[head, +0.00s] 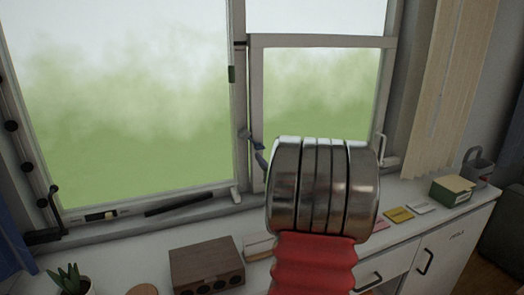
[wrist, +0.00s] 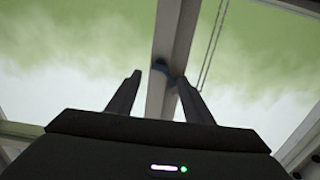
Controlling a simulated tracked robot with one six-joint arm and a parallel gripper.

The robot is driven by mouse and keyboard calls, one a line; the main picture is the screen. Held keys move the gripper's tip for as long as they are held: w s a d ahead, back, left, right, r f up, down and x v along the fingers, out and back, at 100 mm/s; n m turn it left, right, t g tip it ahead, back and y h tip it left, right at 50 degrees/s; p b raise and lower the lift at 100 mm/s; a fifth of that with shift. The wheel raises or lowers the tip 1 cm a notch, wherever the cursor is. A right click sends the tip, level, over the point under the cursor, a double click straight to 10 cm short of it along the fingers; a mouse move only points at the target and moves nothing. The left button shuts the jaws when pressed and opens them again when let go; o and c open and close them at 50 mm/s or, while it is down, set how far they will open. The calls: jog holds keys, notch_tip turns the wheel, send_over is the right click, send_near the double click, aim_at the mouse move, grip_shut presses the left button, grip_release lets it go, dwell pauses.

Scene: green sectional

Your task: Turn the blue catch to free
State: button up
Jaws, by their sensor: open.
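The blue catch (head: 247,136) sits on the upright frame between the two window panes in the head view. It looks grey-blue there, with a small arm slanting down to the right. In the wrist view the catch (wrist: 160,66) is a small dark-blue shape on the frame bar, partly in shadow, so its exact turn is hard to tell. My gripper (wrist: 158,79) is open, its two dark fingers on either side of the catch in that picture. I cannot tell whether they touch it.
A wooden box (head: 207,268) and a plant (head: 70,280) stand on the white sill below. A black crank handle (head: 50,215) is at the left.

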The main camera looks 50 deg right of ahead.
aim_at(256, 143)
jog(key=x, duration=0.7)
jog(key=shift+c, duration=0.5)
jog(key=c, duration=0.9)
